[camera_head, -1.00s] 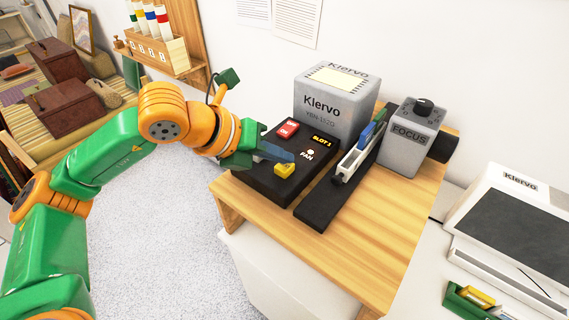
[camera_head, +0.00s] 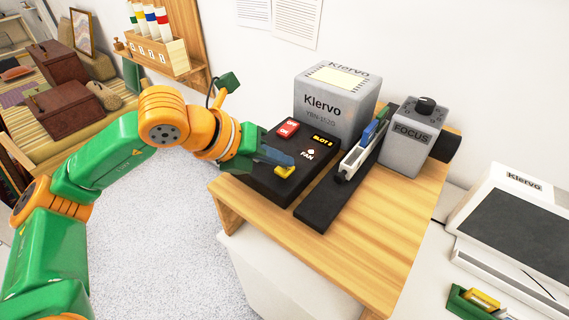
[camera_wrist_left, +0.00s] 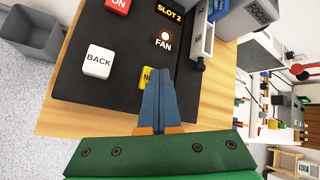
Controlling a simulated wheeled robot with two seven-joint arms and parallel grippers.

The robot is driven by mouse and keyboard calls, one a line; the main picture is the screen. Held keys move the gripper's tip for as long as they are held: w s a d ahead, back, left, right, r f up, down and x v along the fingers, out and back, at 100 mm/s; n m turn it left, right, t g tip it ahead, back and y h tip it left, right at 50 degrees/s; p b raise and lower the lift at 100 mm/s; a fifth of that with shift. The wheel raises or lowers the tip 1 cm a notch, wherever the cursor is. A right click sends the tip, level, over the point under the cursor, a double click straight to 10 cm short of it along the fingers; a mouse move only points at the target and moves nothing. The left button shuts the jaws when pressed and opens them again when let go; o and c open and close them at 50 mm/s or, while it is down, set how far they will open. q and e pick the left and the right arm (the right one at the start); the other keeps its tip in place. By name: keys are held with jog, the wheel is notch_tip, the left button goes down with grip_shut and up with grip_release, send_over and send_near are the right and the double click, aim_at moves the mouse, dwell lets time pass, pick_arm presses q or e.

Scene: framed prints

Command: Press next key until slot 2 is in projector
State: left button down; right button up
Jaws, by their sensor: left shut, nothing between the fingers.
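The black control panel (camera_head: 262,180) lies on the wooden table. Its small display (camera_head: 323,139) reads SLOT 2, clearest in the wrist view (camera_wrist_left: 170,10). The yellow key (camera_head: 285,171) sits at the panel's near edge; in the wrist view the yellow key (camera_wrist_left: 146,76) is partly covered by my fingers, with only an N showing. My left gripper (camera_head: 290,161) is shut and empty, its blue fingertips at the yellow key, seemingly touching it. The fingers (camera_wrist_left: 158,77) also show in the wrist view. The projector (camera_head: 335,100) is a grey box marked Klervo behind the panel. My right gripper is out of view.
A white BACK key (camera_wrist_left: 98,61) and red ON key (camera_head: 288,128) share the panel. A black rail with a slide carrier (camera_head: 352,158) and the grey FOCUS block (camera_head: 408,145) stand to the right. The table front (camera_head: 365,255) is clear.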

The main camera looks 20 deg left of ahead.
aim_at(280, 171)
pick_arm(q)
jog(key=shift+f, duration=0.2)
jog(key=shift+r, duration=0.15)
dwell(0.3)
jog(key=shift+r+p, duration=0.8)
jog(key=shift+r, duration=0.35)
notch_tip(280, 171, up, 5)
jog(key=p, duration=0.4)
dwell(0.3)
